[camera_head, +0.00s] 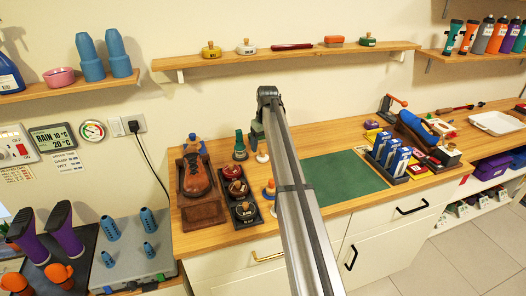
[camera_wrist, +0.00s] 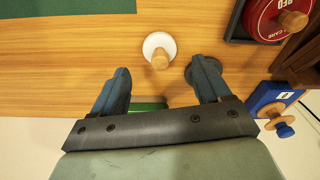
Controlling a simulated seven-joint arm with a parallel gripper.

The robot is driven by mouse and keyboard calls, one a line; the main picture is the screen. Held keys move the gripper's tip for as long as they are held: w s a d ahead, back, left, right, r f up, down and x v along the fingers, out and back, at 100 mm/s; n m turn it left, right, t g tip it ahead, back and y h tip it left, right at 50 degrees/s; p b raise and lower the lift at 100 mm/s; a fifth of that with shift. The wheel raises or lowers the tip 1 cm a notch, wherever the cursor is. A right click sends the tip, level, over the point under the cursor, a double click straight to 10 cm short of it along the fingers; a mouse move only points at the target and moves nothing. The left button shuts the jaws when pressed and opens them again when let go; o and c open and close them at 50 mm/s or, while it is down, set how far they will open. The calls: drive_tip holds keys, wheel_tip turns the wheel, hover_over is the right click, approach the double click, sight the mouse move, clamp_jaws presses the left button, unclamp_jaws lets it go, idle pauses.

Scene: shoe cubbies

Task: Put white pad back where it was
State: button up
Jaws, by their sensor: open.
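The white pad (camera_wrist: 159,48) is a round white disc with a wooden knob. It lies on the wooden bench top, just ahead of my fingertips in the wrist view. In the head view it shows as a small white piece (camera_head: 262,155) right of the green-topped tool. My gripper (camera_wrist: 158,75) is open and empty, its two fingers spread on either side of the pad's line; no contact with it shows. In the head view my arm covers part of the bench, and my fingers are hard to make out.
A green-topped tool (camera_head: 240,147) stands close by the pad. A green mat (camera_head: 343,178) is clear at right. A wall shelf (camera_head: 285,55) hangs above.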

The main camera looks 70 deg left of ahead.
sight(265, 159)
wheel_tip(265, 159, up, 7)
drive_tip(key=shift+d, duration=0.4)
drive_tip(key=shift+w+f, duration=0.1)
drive_tip(key=shift+f, duration=0.05)
